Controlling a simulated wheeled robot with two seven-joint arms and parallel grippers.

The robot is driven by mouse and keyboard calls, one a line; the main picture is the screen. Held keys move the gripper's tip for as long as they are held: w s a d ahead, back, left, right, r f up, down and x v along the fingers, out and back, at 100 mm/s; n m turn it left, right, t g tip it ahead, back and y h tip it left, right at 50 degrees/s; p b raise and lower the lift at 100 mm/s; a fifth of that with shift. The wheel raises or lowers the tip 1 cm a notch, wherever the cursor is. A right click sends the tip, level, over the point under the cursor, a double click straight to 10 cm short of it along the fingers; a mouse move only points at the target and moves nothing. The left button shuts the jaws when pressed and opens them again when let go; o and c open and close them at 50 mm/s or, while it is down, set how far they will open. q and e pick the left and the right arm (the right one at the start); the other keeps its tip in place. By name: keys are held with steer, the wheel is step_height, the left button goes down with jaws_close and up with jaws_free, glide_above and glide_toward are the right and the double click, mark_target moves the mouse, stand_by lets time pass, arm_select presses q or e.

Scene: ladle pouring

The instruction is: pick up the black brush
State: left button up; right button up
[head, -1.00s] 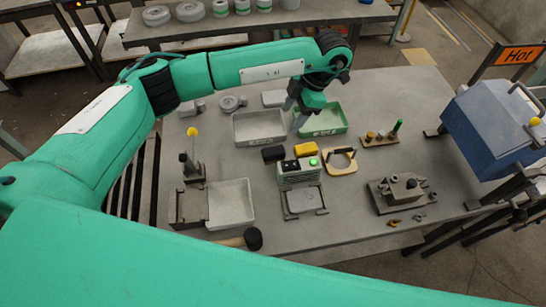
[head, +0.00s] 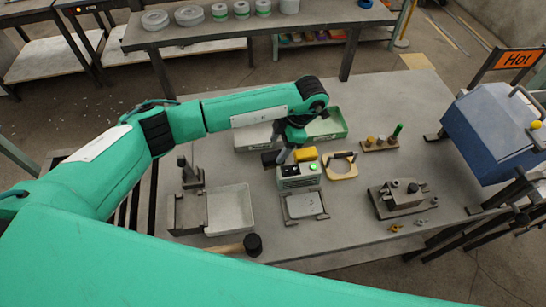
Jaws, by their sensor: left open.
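A small black block (head: 267,160), which looks like the black brush, lies on the table just left of and behind a small control box. My left gripper (head: 282,157) is open and points down, close to the block's right side. The gripper covers part of the block. I cannot tell whether the fingers touch it or are beside or above it. My right gripper is not in view.
A green tray (head: 333,128) stands behind. A grey tray (head: 231,209) and a black-headed mallet (head: 252,244) are nearer. A blue box (head: 490,130) stands right.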

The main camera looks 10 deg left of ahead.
mark_target(274, 155)
arm_select(q)
steer(key=shift+s+a+f+p, duration=0.2)
steer(key=shift+a+f+p, duration=0.05)
steer(key=shift+f+p, duration=0.4)
steer(key=p+x, duration=0.1)
steer(key=x, duration=0.2)
steer(key=shift+p, duration=0.3)
steer(key=shift+f, duration=0.4)
steer(key=shift+c, duration=0.4)
steer(key=c, duration=1)
